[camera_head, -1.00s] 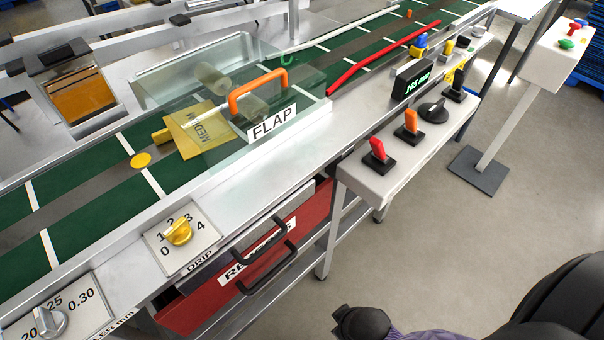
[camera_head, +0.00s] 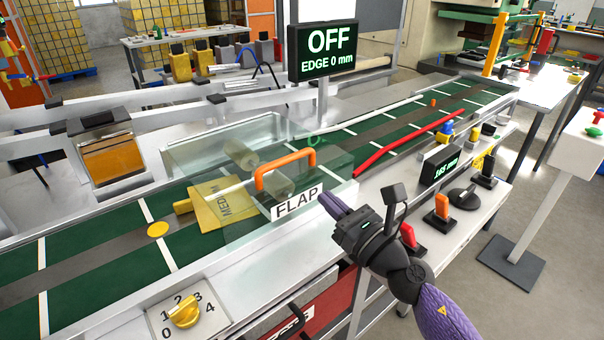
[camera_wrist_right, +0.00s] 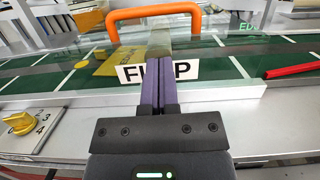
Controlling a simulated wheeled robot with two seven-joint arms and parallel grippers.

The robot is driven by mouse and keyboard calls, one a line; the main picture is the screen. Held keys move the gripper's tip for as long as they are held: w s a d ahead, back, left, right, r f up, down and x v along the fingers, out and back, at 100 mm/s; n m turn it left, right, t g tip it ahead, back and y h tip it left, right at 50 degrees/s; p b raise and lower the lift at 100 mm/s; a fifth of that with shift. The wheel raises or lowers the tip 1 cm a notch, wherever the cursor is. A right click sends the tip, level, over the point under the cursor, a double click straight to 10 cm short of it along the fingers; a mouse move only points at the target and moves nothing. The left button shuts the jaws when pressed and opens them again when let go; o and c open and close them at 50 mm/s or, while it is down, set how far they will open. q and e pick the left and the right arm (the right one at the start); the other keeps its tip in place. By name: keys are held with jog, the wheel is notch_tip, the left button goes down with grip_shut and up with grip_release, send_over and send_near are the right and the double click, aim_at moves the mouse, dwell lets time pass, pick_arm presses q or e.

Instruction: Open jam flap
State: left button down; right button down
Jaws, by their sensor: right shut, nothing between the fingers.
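The jam flap (camera_head: 225,222) is a clear cover over the green conveyor, with a FLAP label (camera_head: 297,203) on its front. It looks closed. Its orange handle (camera_head: 284,160) stands on top of it and also shows at the top of the right wrist view (camera_wrist_right: 155,14). My right gripper (camera_head: 325,198) is shut and empty, just in front of the label's right end. In the right wrist view its purple fingers (camera_wrist_right: 159,65) are together, point towards the flap below the handle and hide part of the label. The fingers are apart from the handle. My left gripper is not in view.
A yellow MEDIUM sheet (camera_head: 223,204) lies under the clear cover by rollers. A red bar (camera_head: 405,147) runs along the conveyor's near edge. Switches, including an orange one (camera_head: 442,205), stand on the side shelf near my right arm. A display (camera_head: 322,50) reads OFF.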

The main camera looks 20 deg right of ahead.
aim_at(302, 181)
jog(key=x, duration=0.8)
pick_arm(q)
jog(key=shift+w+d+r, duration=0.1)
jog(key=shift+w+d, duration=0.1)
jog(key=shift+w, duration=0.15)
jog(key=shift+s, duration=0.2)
pick_arm(e)
jog(key=shift+s, duration=0.1)
